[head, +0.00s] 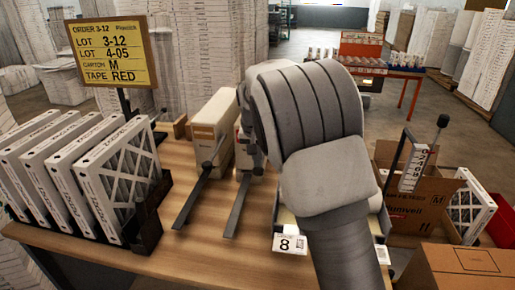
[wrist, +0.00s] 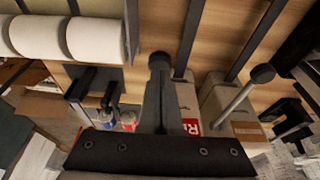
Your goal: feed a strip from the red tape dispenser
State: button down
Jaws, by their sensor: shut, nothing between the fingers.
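The red tape dispenser is a pale box with a red label (wrist: 192,127) in the wrist view, mostly hidden behind my gripper; in the head view my arm covers most of it. My gripper (wrist: 162,75) is shut and empty in front of it. A round black knob, seemingly its lever's end, shows at the fingertips; I cannot tell whether they touch. A second pale dispenser (head: 213,124) stands to the left in the head view, with a black-knobbed lever (wrist: 262,74) seen in the wrist view. No tape strip is visible. The order sign (head: 109,50) reads TAPE RED.
Dark rails (head: 236,208) run along the table (head: 165,250) from the dispensers. A rack of boxed filters (head: 80,175) stands left.

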jog(key=shift+f, duration=0.25)
jog(key=shift+f, duration=0.2)
jog(key=f+b, duration=0.1)
jog(key=b, duration=0.2)
jog(key=shift+s+f+t, duration=0.15)
jog(key=shift+f+t, duration=0.1)
jog(key=shift+t, duration=0.15)
notch_tip(320, 180, down, 10)
jog(key=w+t+h+b, duration=0.1)
jog(key=t+b, duration=0.3)
jog(key=b, duration=1.6)
jog(key=shift+d+t, duration=0.15)
jog(key=shift+t, duration=0.15)
jog(key=shift+s+f, duration=0.1)
jog(key=shift+f, duration=0.25)
jog(key=shift+r, duration=0.15)
